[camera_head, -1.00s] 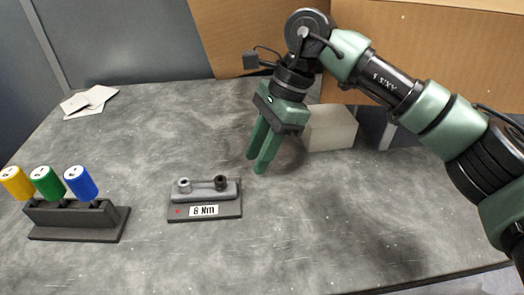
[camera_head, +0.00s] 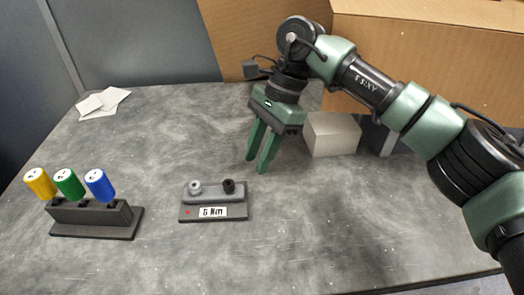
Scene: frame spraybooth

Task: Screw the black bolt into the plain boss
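A dark fixture plate (camera_head: 240,213) lies on the table, with a label that seems to read 6 Nm and a small red mark. Its grey block carries two short round bosses: a light grey one (camera_head: 195,188) on the left and a black-topped one (camera_head: 229,186) on the right. I cannot tell whether the black part is a bolt or part of the boss. No separate black bolt shows. My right gripper (camera_head: 256,178) points down behind and right of the fixture, apart from it. Its green fingers are apart, with nothing visible between them. My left gripper is out of view.
A dark rack (camera_head: 92,215) at the left holds yellow (camera_head: 40,183), green (camera_head: 69,183) and blue (camera_head: 100,185) capped tools. A pale block (camera_head: 333,134) stands right of my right gripper. White papers (camera_head: 102,103) lie at the back left. Cardboard (camera_head: 440,50) stands behind. The front table is clear.

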